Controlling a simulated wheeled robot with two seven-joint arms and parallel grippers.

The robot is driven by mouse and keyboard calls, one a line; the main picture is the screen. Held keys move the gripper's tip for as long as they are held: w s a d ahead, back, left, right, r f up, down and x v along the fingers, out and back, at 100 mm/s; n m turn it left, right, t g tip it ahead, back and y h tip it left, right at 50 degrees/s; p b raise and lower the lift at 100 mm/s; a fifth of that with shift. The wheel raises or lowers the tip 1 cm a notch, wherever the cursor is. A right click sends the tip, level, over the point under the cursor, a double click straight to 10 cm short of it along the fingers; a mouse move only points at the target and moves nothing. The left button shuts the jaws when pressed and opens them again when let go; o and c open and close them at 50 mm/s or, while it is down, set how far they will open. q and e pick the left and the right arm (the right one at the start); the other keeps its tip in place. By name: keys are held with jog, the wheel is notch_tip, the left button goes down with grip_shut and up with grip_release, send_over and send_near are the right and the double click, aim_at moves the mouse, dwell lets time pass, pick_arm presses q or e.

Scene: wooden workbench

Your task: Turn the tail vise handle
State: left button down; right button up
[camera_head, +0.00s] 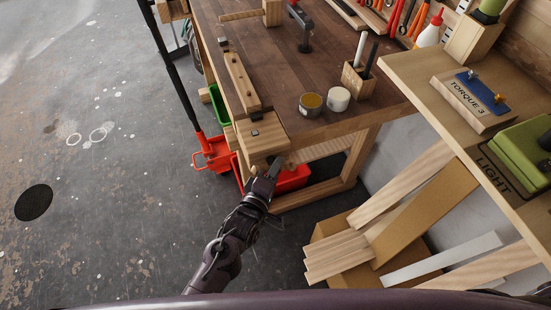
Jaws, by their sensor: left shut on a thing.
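The wooden tail vise (262,138) sits at the near left corner of the workbench (330,124). My left gripper (276,167) is at the near end face of the vise, low beside its jaw block. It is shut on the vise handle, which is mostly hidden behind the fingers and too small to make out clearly. My right gripper is not in view.
A jar (310,104), a white cup (338,99) and a wooden tool holder (358,80) stand on the bench. Red bins (213,153) sit below it. Boards (345,250) lean in a box at right. The floor at left is open.

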pick_arm(q)
jog(key=shift+r+m+g+p, duration=0.1)
jog(key=shift+m+g+p, duration=0.4)
jog(key=shift+p, duration=0.5)
jog(key=shift+f+y+p, duration=0.2)
jog(key=shift+y+p, duration=0.1)
jog(key=shift+y, duration=0.1)
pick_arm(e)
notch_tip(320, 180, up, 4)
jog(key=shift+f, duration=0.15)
pick_arm(q)
jog(key=shift+s, duration=0.1)
jog(key=c, duration=1.2)
grip_release()
jog(key=v, duration=0.7)
jog(key=shift+s+r+b, duration=0.2)
jog(key=shift+s+b, duration=0.1)
jog(key=shift+b, duration=0.1)
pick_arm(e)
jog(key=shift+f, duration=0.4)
pick_arm(q)
jog(key=shift+a, duration=0.2)
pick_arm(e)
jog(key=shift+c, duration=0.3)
